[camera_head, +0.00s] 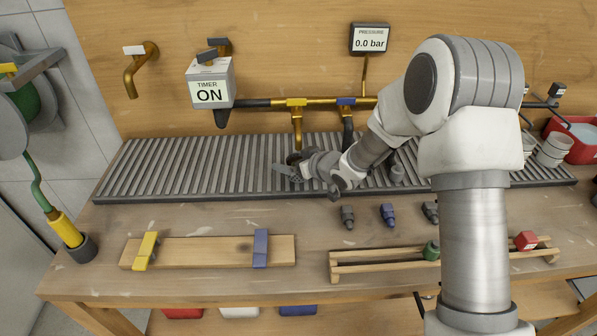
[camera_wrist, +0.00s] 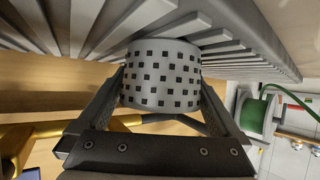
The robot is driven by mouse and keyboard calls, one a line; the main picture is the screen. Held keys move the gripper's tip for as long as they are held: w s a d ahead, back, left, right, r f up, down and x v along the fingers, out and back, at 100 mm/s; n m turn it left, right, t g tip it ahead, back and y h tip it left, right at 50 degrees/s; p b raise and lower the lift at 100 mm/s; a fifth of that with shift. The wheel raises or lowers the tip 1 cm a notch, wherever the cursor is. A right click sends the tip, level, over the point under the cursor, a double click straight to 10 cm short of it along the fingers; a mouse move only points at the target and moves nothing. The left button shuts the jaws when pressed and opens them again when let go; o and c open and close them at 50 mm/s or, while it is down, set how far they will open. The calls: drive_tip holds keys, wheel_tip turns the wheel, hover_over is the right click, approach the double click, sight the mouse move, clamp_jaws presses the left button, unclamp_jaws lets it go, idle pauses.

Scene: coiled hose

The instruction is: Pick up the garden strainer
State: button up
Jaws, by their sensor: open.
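The garden strainer (camera_wrist: 163,75), a light grey cylinder with rows of small dark square holes, stands on the slatted grey rack in the wrist view. My gripper (camera_wrist: 163,92) is open, with one finger on each side of the strainer. Whether the fingers touch it I cannot tell. In the head view my gripper (camera_head: 287,172) is low over the rack, left of my forearm, below the yellow-handled tap. There the strainer is mostly hidden by my gripper and hard to make out.
The slatted rack (camera_head: 180,165) runs along the wall under brass pipes and a yellow-handled tap (camera_head: 297,115). A timer box (camera_head: 210,85) reads ON. Small grey and blue fittings (camera_head: 388,214) stand on the bench in front. Bowls (camera_head: 552,150) are at right. The rack's left part is clear.

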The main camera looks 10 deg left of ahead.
drive_tip(key=shift+w, duration=0.1)
drive_tip(key=shift+c, duration=0.2)
drive_tip(key=c, duration=1)
drive_tip(key=shift+c, duration=0.2)
drive_tip(key=shift+r, duration=0.1)
